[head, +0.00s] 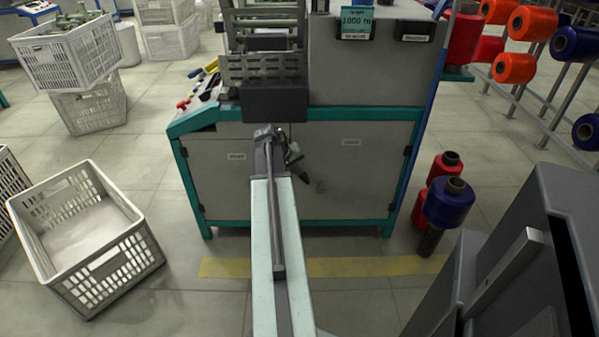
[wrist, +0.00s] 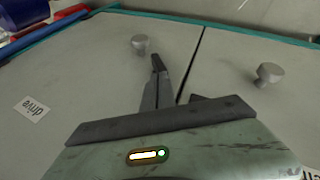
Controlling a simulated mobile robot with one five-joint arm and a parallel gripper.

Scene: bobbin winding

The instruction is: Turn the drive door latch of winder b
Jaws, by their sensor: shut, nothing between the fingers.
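The winder (head: 375,75) in front of me has two grey lower doors. The drive door (head: 350,185) is on the right in the head view; in the wrist view it is the left panel (wrist: 70,75), its "drive" label upside down. Its latch is a round grey knob (wrist: 140,44) near the seam. My gripper (wrist: 157,62) is shut and empty, its fingertips just beside this knob; I cannot tell whether they touch. In the head view my gripper (head: 303,178) is in front of the doors near the seam, and I cannot make out the latch there.
The other door (wrist: 265,130) has a similar knob (wrist: 268,73). Red and blue bobbins (head: 449,200) stand on the floor right of the winder. A white crate (head: 140,255) lies at the left. A dark grey cabinet-like body (head: 540,240) fills the lower right. Floor between is clear.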

